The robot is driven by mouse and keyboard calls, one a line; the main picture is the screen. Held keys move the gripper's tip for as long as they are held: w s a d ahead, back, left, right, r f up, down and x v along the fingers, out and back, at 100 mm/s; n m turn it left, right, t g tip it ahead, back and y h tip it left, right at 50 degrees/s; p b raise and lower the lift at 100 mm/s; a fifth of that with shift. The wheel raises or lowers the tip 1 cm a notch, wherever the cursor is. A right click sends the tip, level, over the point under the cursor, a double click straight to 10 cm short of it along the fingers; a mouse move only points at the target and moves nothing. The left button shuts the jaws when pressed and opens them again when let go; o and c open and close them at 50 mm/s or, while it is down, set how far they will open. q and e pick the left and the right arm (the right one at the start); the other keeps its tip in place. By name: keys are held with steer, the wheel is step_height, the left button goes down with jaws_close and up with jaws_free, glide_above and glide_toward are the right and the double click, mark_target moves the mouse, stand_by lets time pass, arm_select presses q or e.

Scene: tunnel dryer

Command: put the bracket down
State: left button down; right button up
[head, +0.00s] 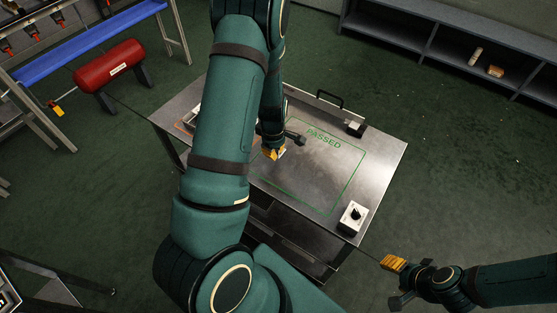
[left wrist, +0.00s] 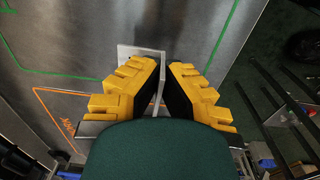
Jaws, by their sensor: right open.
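The bracket (left wrist: 128,52) is a small pale grey angled piece. In the left wrist view its flat plate shows past the fingertips and its other flange runs back between the yellow fingers. My left gripper (left wrist: 163,72) is shut on that flange. In the head view the left gripper (head: 272,153) and the bracket (head: 281,153) are over the metal table (head: 385,150), near the left side of the green outline marked PASSED (head: 352,180). I cannot tell whether the bracket touches the tabletop. My right gripper (head: 392,283) is open and empty, off the table at lower right.
A white box with a black knob (head: 352,216) stands at the table's front right corner. A small device (head: 355,128) and a black handle (head: 325,98) are at the back. An orange outline (left wrist: 60,110) lies left of the bracket. The PASSED area is mostly clear.

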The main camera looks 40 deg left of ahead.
mark_target(275, 164)
arm_select(q)
steer(key=shift+f+b, duration=0.35)
steer(key=shift+f, duration=1.75)
steer(key=shift+f, duration=0.1)
steer(key=c, duration=1.1)
jaws_free()
steer(key=shift+c, duration=0.2)
